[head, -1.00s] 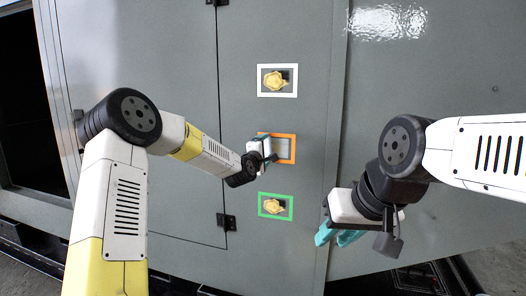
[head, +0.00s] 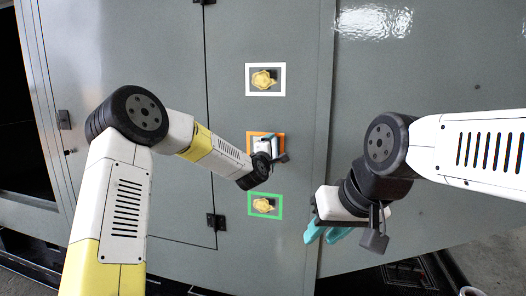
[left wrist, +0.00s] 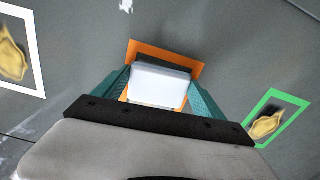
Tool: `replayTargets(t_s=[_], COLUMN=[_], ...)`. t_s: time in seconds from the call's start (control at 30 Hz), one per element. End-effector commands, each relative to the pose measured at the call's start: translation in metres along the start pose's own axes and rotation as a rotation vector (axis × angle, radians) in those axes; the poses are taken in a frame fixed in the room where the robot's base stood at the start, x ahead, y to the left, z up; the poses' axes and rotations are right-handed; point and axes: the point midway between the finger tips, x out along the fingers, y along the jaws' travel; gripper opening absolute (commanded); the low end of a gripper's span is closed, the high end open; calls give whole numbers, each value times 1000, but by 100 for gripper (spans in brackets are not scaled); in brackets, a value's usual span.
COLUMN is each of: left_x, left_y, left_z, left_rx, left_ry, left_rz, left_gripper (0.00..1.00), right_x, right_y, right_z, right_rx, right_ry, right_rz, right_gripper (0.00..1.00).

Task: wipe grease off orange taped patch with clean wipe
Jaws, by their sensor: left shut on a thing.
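The orange taped patch (head: 265,134) is on the grey cabinet face, between a white taped patch (head: 265,66) above and a green one (head: 250,204) below. My left gripper (head: 269,148) is in front of the orange patch and hides much of it. In the left wrist view its teal fingers are shut on a white block-like wipe (left wrist: 158,84). The wipe overlaps the orange frame (left wrist: 165,50); I cannot tell whether it touches the panel. No grease shows in the visible part. My right gripper (head: 325,232) hangs empty to the lower right, its teal fingers apart.
Yellowish grease blobs sit inside the white and green frames (left wrist: 267,124). A door seam with a dark hinge (head: 216,221) runs left of the patches. The panel to the upper right is bare.

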Motion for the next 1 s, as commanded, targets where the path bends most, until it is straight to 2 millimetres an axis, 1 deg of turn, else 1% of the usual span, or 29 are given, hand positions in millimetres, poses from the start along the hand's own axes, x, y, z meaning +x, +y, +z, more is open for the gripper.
replayTargets(t_s=[0.17,0.27,0.5,0.77,1.0], left_x=[-1,-1,1,2,0], left_y=[0,1,3,4,6], left_z=[-2,-8,-30,-41,-61], left_rx=[0,0,0,-1,-1], left_ry=[0,0,2,4,7], left_rz=[1,1,1,1,3], left_gripper=[48,48,48,48,48], right_x=[0,0,0,0,0], right_y=[0,0,0,0,0], right_z=[0,0,0,0,0], right_rx=[0,0,0,0,0], right_ry=[0,0,0,0,0], right_rz=[0,0,0,0,0], right_gripper=[33,33,33,33,33])
